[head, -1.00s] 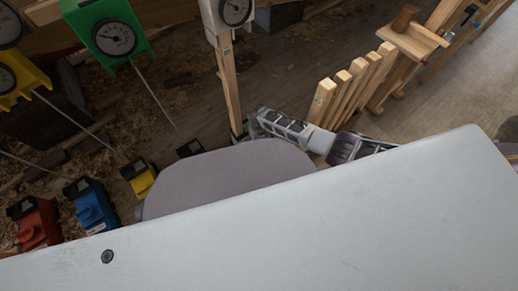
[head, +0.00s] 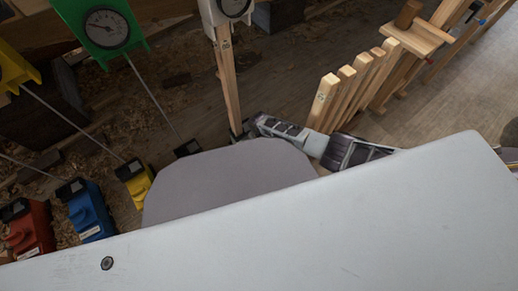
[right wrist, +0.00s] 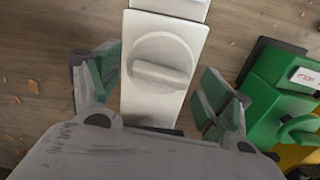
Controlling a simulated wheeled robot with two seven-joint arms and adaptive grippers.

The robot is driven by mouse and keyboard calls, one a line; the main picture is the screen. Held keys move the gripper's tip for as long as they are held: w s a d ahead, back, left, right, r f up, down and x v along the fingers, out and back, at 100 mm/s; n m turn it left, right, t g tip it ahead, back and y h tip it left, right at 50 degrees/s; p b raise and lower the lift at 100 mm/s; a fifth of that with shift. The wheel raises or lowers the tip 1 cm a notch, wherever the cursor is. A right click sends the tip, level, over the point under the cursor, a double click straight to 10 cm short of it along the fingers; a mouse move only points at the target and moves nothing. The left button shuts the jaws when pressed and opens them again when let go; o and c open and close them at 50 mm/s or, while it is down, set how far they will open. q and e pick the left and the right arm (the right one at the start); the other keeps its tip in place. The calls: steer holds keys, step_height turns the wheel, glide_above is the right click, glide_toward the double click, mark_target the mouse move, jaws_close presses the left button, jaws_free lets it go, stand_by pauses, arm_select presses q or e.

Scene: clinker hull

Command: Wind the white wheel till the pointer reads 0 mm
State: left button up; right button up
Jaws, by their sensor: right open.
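The white wheel (right wrist: 160,68) shows in the right wrist view as a round knob with a raised bar across it, set in a white housing (right wrist: 145,108). My right gripper (right wrist: 158,84) is open, with one green-padded finger on each side of the wheel. The fingers look apart from the knob, though I cannot tell how far above it they are. In the head view a white gauge (head: 233,10) sits on a wooden post, cut off by the top edge; its pointer reading is too small to tell. My left gripper is not in view.
A green unit (right wrist: 283,85) with its own wheel stands right of the white housing. In the head view are a green gauge (head: 100,28), and red (head: 30,232), blue (head: 88,212) and yellow (head: 134,184) units. A wooden rack (head: 345,85) stands near my right arm.

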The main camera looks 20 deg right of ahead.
stand_by(0.3)
steer(key=c, duration=1)
steer(key=shift+m, duration=0.4)
